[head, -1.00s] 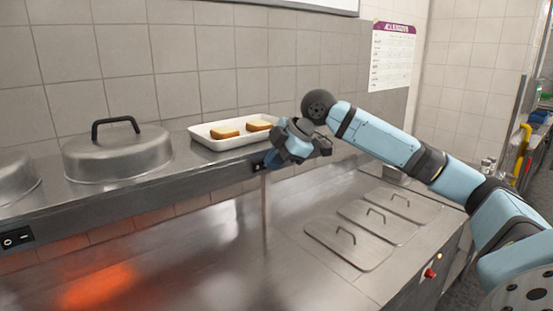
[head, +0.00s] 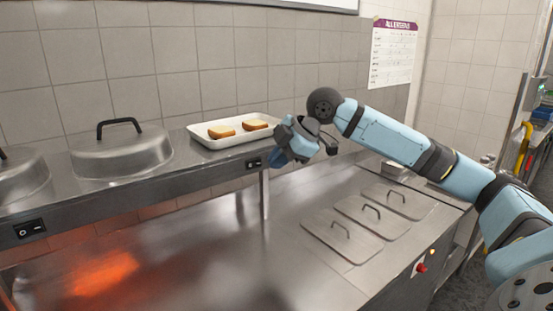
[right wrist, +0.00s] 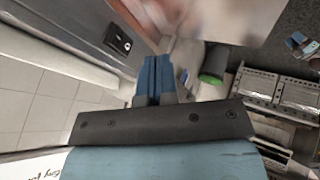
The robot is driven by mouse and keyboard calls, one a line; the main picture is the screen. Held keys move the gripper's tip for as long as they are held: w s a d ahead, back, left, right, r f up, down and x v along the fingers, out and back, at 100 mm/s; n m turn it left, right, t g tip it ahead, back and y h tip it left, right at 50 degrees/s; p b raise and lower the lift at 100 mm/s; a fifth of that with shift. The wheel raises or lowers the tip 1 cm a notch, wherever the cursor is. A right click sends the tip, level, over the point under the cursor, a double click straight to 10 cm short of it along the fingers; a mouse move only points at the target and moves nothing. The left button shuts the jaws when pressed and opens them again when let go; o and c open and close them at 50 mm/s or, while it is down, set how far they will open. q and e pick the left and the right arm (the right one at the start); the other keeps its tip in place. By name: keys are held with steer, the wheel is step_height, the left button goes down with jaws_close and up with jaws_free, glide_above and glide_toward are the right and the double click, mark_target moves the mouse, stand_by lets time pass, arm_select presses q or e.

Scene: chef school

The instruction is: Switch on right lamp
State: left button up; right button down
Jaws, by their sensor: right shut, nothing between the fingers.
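The right lamp's switch (head: 253,163) is a small black box on the front edge of the steel shelf (head: 215,174), below the tray. The right wrist view also shows this switch (right wrist: 118,40), at the upper left. Its rocker position is too small to tell. My right gripper (head: 277,158) is shut and empty, just right of the switch with a small gap between them. Its blue fingers (right wrist: 155,72) show together in the right wrist view. No glow from the right lamp is clear. My left gripper is not in view.
Another switch (head: 29,229) is on the shelf edge at the left. An orange glow (head: 103,272) lies on the steel counter below it. A white tray (head: 217,141) with two bread slices and metal domes (head: 122,155) stand on the shelf. Flat lids (head: 341,236) lie at right.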

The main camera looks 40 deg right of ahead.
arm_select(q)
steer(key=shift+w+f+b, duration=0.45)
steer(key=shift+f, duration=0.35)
arm_select(e)
steer(key=v, duration=0.7)
steer(key=shift+w+r, duration=0.2)
steer(key=shift+r, duration=0.15)
steer(key=shift+d, duration=0.1)
steer(key=shift+f, duration=0.15)
